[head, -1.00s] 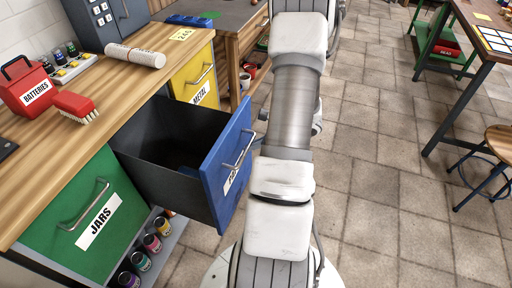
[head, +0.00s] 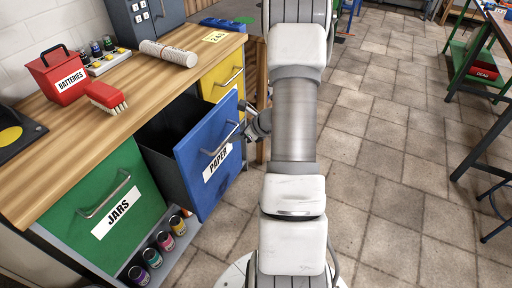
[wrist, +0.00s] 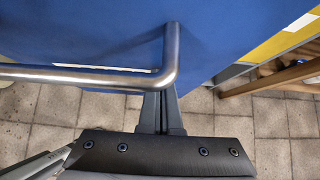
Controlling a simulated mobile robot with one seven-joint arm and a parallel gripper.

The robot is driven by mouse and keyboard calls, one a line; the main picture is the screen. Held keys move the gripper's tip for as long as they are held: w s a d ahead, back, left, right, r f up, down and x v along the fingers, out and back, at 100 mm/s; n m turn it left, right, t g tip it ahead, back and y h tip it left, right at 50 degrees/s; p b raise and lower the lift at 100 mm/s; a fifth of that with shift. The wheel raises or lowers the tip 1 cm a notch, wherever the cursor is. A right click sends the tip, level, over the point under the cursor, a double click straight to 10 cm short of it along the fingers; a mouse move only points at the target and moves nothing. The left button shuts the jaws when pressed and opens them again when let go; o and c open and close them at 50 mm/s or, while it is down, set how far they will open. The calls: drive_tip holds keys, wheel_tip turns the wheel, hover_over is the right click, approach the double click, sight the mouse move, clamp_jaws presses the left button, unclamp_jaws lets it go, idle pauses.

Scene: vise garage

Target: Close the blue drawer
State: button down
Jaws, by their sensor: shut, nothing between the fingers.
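The blue drawer (head: 208,165), labelled PAPER, stands partly open between the green and yellow drawers in the head view. Its dark inside shows behind the front panel. Its silver bar handle (wrist: 80,76) runs across the wrist view and bends toward the blue front (wrist: 90,30) near the middle. My gripper (wrist: 158,95) is shut and empty, with its fingers pointing at the blue front by the handle's bent end. In the head view my gripper (head: 250,128) is at the right of the drawer front, partly hidden by my arm. Whether the fingertips touch the front is unclear.
The green JARS drawer (head: 100,210) is left of the blue one, the yellow drawer (head: 222,78) beyond it. Paint jars (head: 165,241) stand on a low shelf below. The wooden worktop (head: 60,150) holds a red batteries box (head: 64,80) and brush (head: 106,97). Tiled floor is open at right.

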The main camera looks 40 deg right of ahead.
drive_tip(key=w+a, duration=0.3)
drive_tip(key=w, duration=0.4)
drive_tip(key=w+a, duration=0.3)
drive_tip(key=w, duration=0.4)
drive_tip(key=shift+w+p, duration=0.25)
drive_tip(key=shift+p, duration=0.1)
drive_tip(key=shift+w+a+r, duration=0.1)
drive_tip(key=shift+a+r, duration=0.05)
